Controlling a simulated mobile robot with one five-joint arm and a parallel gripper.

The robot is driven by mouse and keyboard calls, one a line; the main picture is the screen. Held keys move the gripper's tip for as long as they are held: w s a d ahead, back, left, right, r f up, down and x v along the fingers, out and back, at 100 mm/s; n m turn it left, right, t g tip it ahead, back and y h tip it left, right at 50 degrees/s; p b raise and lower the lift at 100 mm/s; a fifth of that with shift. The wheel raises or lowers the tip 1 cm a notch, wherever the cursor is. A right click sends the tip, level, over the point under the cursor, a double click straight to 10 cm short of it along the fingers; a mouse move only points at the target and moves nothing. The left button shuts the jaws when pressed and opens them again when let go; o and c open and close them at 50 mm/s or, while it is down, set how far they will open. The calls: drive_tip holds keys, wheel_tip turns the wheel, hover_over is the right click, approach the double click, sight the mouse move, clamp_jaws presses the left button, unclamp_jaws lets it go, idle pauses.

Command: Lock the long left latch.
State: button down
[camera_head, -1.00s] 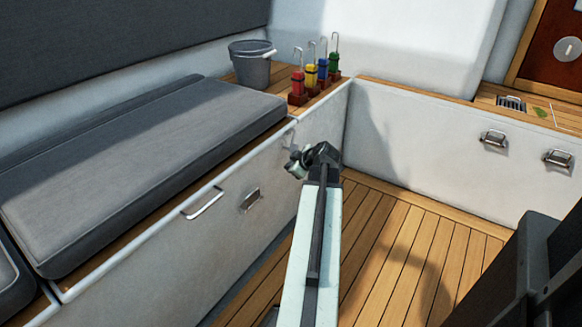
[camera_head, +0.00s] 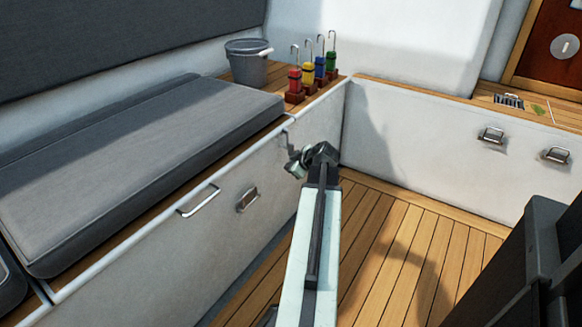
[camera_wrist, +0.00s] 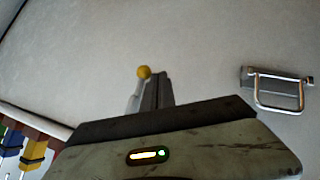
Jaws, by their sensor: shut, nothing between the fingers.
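In the wrist view a pale lever with a yellow ball end (camera_wrist: 144,73) stands against the white panel; it appears to be the long latch. My gripper (camera_wrist: 160,85) is shut and empty, its dark fingers right beside the lever. I cannot tell whether they touch. In the head view my gripper (camera_head: 296,167) is at the far end of the left bench front. A small grey fitting (camera_head: 286,134) shows just above it, near the bench's top edge. The lever's base is hidden behind my gripper, so whether it is locked is unclear.
A bucket (camera_head: 246,65) and coloured handles (camera_head: 320,66) stand above. The wooden floor (camera_head: 400,250) is clear.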

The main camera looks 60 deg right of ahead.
drive_tip(key=shift+r, duration=0.1)
drive_tip(key=p+v, duration=0.5)
drive_tip(key=v, duration=0.2)
drive_tip(key=shift+s+a, duration=0.2)
drive_tip(key=shift+s, duration=0.05)
drive_tip(key=shift+r, duration=0.15)
